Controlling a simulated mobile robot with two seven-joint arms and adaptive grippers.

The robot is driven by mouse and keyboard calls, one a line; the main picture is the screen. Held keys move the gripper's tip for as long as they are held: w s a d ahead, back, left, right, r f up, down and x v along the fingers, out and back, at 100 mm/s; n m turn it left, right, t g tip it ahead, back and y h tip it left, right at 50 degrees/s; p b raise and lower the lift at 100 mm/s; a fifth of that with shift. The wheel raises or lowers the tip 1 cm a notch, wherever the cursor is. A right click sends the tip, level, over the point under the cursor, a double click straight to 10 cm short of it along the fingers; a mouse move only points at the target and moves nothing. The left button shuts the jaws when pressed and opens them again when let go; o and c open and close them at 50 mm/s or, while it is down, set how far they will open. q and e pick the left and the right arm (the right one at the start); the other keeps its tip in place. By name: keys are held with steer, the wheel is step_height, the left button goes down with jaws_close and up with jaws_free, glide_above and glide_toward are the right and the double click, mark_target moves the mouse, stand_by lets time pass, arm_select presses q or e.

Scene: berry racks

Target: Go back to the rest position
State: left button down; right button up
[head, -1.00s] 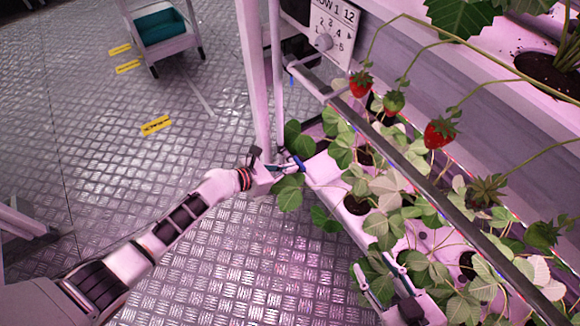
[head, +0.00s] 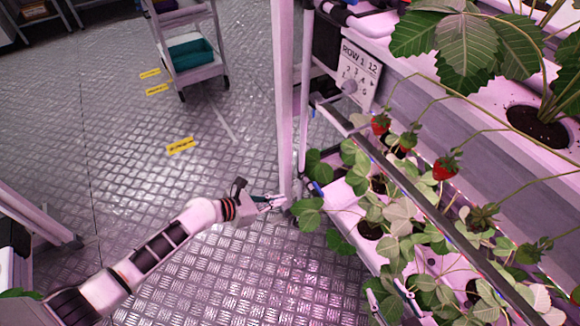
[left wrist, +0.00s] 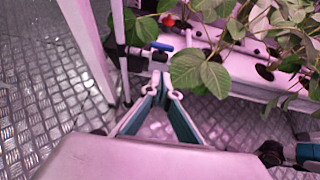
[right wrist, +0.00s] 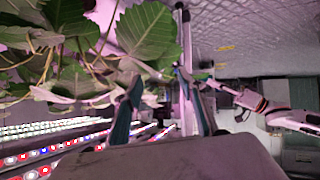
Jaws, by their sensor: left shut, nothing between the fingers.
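My left gripper (head: 277,201) is at the near side of the white post, close to the end of the lower planter (head: 345,195) and its leaves. In the left wrist view its two fingers (left wrist: 167,84) come together at the tips with nothing between them. My right gripper (head: 384,288) is low in the head view among the strawberry leaves of the lower planter. In the right wrist view its fingers (right wrist: 157,80) are apart, with leaves close beside and behind them. Whether any leaf touches the fingers cannot be told.
The white post (head: 284,100) stands just beyond my left gripper. A rail (head: 420,185) runs along the rack, with red strawberries (head: 446,167) hanging near it. A cart with a teal bin (head: 193,53) stands farther back. The metal floor at left is largely clear.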

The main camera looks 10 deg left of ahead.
arm_select(q)
steer(key=s+a+r+m+t+y+p, duration=0.1)
steer(key=s+a+r+m+y+p, duration=0.1)
steer(key=s+m, duration=0.7)
steer(key=s+a+r+m+t+y+p, duration=0.1)
steer(key=s+a+r+m+y+p, duration=0.1)
steer(key=s+a+r+m+p, duration=0.3)
steer(key=s+a+r+m+t+y+p, duration=0.1)
steer(key=s+a+r+m+y+p, duration=0.1)
steer(key=s+m, duration=1.1)
steer(key=a+r+m+p, duration=0.1)
steer(key=a+m, duration=0.1)
steer(key=shift+s+a+r+m+y, duration=0.15)
steer(key=shift+s+r+m+y, duration=0.1)
steer(key=shift+m+y, duration=0.15)
arm_select(e)
steer(key=shift+m, duration=0.4)
steer(key=r, duration=0.3)
steer(key=s+r, duration=0.1)
steer(key=r, duration=0.1)
steer(key=shift+s+a+r, duration=0.1)
steer(key=shift+a+r, duration=0.1)
steer(key=shift+a, duration=0.15)
